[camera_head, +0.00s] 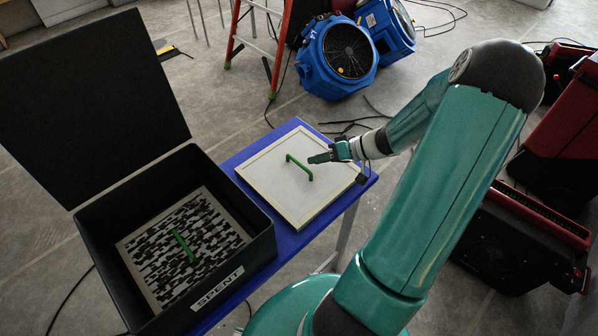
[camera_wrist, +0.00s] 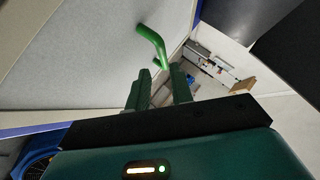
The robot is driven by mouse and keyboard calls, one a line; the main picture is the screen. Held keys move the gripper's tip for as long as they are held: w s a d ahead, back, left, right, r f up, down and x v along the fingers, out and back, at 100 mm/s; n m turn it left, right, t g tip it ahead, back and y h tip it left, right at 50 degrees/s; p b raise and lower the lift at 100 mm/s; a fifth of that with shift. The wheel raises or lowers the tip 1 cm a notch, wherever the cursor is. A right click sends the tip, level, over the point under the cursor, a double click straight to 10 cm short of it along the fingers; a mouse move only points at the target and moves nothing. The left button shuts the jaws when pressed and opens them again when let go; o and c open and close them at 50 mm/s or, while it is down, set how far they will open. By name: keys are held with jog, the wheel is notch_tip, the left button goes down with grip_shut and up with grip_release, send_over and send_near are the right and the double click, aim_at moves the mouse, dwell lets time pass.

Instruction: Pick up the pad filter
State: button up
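A clean white pad filter (camera_head: 285,190) in a pale frame lies flat on a blue table. Its green handle (camera_head: 300,167) stands up near its middle. My gripper (camera_head: 318,158) is just right of the handle, above the pad. In the wrist view my gripper (camera_wrist: 160,82) shows two dark green fingers with a gap between them, open and empty. The handle (camera_wrist: 152,42) rises just beyond the fingertips there; I cannot tell whether they touch. A second, blackened filter (camera_head: 150,250) with a green handle lies in the black box.
The open black box (camera_head: 255,248), labelled SPENT, stands on the left of the blue table (camera_head: 232,160), its lid raised. Blue fans (camera_head: 335,60) and an orange ladder (camera_head: 283,45) stand behind. Red and black machines (camera_head: 520,240) are at right. Cables lie on the floor.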

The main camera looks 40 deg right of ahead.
aim_at(304, 163)
jog(key=x, duration=0.5)
jog(key=shift+w+a+r, duration=0.1)
jog(key=shift+a, duration=0.1)
grip_shut()
